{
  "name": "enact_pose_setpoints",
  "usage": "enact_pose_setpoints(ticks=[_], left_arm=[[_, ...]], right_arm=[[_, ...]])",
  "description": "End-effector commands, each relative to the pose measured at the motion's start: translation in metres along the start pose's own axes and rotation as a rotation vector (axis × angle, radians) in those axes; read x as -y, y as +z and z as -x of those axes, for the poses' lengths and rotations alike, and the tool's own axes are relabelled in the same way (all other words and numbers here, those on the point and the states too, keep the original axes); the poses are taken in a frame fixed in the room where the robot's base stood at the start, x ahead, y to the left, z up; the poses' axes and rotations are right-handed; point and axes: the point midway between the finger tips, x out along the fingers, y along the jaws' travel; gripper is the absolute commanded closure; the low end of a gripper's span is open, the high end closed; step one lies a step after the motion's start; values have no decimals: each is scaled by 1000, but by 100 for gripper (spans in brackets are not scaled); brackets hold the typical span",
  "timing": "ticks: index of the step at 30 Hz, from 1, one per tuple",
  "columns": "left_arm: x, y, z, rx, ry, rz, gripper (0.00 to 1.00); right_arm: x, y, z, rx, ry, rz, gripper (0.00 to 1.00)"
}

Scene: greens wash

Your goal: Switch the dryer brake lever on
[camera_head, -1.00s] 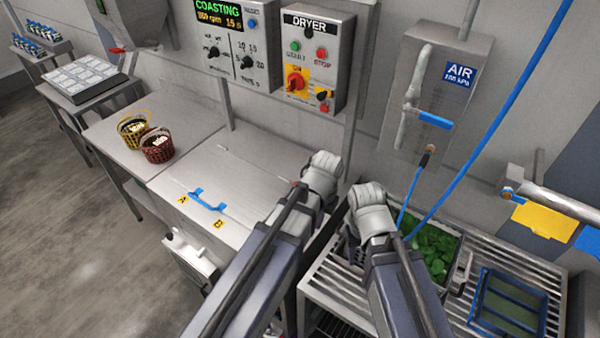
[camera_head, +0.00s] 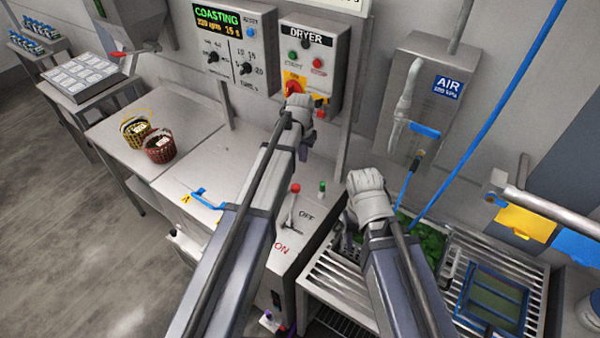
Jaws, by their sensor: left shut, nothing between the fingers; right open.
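A small green knob (camera_head: 322,187) stands right of the lever. The display (camera_head: 218,17) reads COASTING. A blue handle (camera_head: 207,198) lies on the lid at left. Two baskets (camera_head: 158,147) stand on the left table.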

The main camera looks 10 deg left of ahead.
Motion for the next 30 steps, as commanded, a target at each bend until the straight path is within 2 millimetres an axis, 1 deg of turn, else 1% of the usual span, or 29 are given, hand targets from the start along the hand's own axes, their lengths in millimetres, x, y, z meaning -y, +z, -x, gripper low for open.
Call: enact_pose_setpoints(ticks=[5,11,27,28,29,30], left_arm=[[0,0,-10,0,0,0,100],[0,0,-31,0,0,0,100],[0,1,-107,0,0,0,100],[0,5,-103,1,0,0,100],[-1,14,-94,1,0,1,100],[-1,22,-91,1,0,1,100]], right_arm=[[1,-1,-10,0,0,2,50],[3,-2,-30,0,1,5,50],[10,-6,-106,0,3,15,50],[9,-6,-102,0,3,15,50],[8,-6,-94,0,3,15,50],[8,-5,-92,0,3,15,50]])
